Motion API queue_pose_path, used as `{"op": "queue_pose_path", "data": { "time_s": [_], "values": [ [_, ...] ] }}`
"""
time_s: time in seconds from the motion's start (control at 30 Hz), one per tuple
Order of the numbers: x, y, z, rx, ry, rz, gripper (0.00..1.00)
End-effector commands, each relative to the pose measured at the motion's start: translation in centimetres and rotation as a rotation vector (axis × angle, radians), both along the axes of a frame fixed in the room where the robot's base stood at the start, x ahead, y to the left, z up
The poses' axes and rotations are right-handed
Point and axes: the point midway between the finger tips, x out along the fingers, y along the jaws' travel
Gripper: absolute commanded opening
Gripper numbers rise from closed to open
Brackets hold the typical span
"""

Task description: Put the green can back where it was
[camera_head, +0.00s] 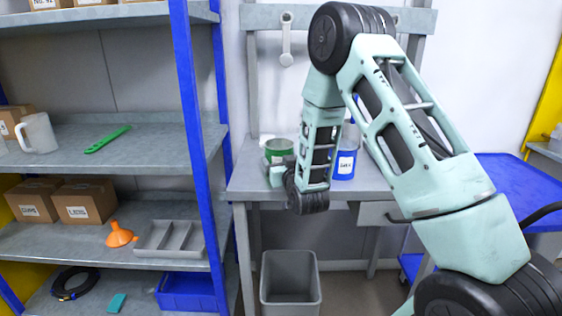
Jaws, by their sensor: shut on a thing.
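The green can (279,148) is over the left part of the grey workbench (247,181), upright, with a pale label partly showing. My gripper (277,170) is at the can's lower front and is shut on it. My wrist and forearm hide the can's lower right side, so I cannot tell whether its base touches the bench. A blue can (344,165) with a white label stands on the bench to the right, just behind my wrist.
A grey shelf rack with a blue post (196,120) stands close on the left. A grey bin (290,283) is under the bench. A white ladle-like tool (286,45) hangs on the wall rail. A blue cart (520,185) is at the right.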

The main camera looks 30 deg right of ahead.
Motion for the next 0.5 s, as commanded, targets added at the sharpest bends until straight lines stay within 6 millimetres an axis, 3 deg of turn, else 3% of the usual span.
{"op": "queue_pose_path", "data": {
  "time_s": [0.17,0.2,0.27,0.5],
  "values": [
    [0.03,-0.01,0.04,-0.001,-0.003,0.000,0.39],
    [0.00,0.00,-0.11,0.000,0.000,0.000,0.78],
    [-0.01,0.00,-0.04,0.000,0.000,0.000,0.95],
    [-0.01,0.00,-0.04,0.000,0.001,0.000,0.97]
  ]
}}
